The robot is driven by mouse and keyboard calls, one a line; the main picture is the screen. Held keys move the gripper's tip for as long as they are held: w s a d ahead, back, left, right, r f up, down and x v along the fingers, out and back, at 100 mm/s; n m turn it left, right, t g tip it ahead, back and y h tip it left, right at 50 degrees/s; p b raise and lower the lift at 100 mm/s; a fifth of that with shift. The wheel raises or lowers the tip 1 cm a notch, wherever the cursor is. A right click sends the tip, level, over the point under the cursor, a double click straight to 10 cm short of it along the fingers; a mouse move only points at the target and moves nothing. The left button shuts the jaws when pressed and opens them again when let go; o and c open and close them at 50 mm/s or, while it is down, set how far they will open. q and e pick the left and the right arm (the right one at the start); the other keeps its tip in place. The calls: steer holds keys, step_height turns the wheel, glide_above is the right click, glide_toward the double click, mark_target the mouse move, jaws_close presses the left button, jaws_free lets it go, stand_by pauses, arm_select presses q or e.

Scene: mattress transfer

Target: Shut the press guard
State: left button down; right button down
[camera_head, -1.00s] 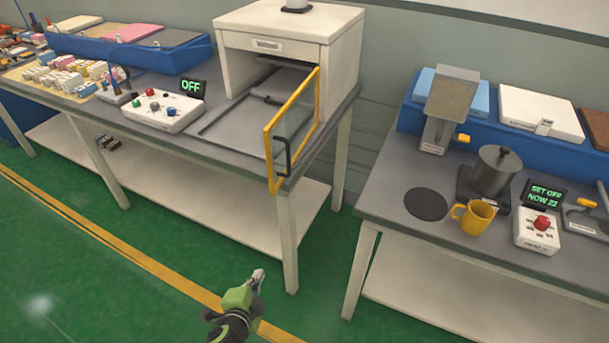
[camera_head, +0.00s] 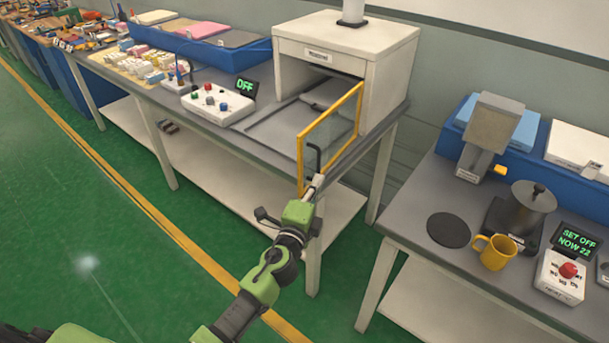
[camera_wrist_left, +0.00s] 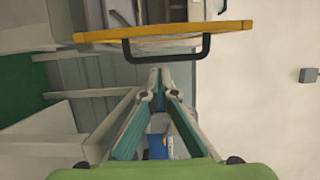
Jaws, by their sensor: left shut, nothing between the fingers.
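The press guard (camera_head: 301,150) is a clear panel in a yellow frame, swung open at the right front of the white press (camera_head: 345,62). Its dark handle (camera_head: 315,160) is on the outer face near the free edge. In the left wrist view the yellow frame (camera_wrist_left: 160,32) crosses the top, with the black handle (camera_wrist_left: 166,59) below it. My left gripper (camera_head: 318,182) is shut and empty, its tips close to the handle's lower end. In the wrist view the tips (camera_wrist_left: 158,75) are just short of the handle; contact cannot be told. My right gripper is not in view.
A control box (camera_head: 217,104) with coloured buttons and an OFF display (camera_head: 245,86) stands left of the press. A second table (camera_head: 400,215) at right holds a yellow mug (camera_head: 494,252) and a dark pot (camera_head: 524,207). The green floor (camera_head: 110,240) in front is clear.

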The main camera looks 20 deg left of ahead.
mark_target(303, 177)
arm_select(q)
steer(key=shift+w+a+p, duration=0.2)
steer(key=shift+w+a, duration=0.1)
steer(key=shift+a, duration=0.7)
steer(key=shift+w+a+p, duration=0.15)
steer(key=shift+w+a, duration=0.15)
steer(key=shift+a, duration=0.65)
steer(key=shift+a, duration=0.15)
